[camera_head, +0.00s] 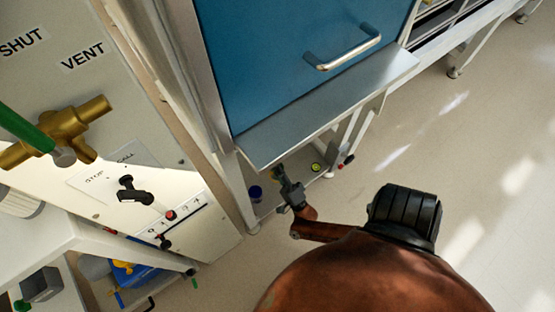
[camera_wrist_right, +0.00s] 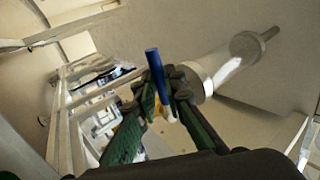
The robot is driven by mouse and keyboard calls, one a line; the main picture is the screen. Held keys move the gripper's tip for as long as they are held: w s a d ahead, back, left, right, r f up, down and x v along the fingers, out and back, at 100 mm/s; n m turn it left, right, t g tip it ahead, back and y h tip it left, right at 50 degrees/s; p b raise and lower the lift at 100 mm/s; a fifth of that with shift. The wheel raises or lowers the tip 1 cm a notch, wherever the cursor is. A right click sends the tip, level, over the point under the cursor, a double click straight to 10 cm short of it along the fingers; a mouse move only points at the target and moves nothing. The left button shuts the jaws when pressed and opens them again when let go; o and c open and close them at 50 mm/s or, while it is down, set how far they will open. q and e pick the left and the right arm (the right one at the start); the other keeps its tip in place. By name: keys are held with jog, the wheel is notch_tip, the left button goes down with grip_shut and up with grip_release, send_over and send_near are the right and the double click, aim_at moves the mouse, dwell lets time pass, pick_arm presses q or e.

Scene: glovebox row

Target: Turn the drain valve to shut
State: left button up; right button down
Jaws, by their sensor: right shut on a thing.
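My right gripper (camera_head: 288,187) reaches under the front edge of the blue-doored cabinet. In the right wrist view my right gripper (camera_wrist_right: 166,100) has its dark green-padded fingers shut on a blue lever (camera_wrist_right: 153,62), which sticks up between the fingertips. A pale cylindrical body (camera_wrist_right: 222,68) lies just to the right of the fingertips. The lever looks like the drain valve's handle, but its valve body and any labels for it are hidden or unclear. My left gripper is not in view.
A brass valve (camera_head: 75,122) with a green lever (camera_head: 22,128) sits on the left panel, near SHUT and VENT labels. A black knob (camera_head: 130,190) is below it. The blue door (camera_head: 290,60) has a metal handle (camera_head: 343,53). The floor at right is clear.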

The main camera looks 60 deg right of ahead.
dwell(0.3)
jog(key=c, duration=2)
grip_release()
jog(key=v, duration=1.2)
jog(key=shift+w, duration=0.1)
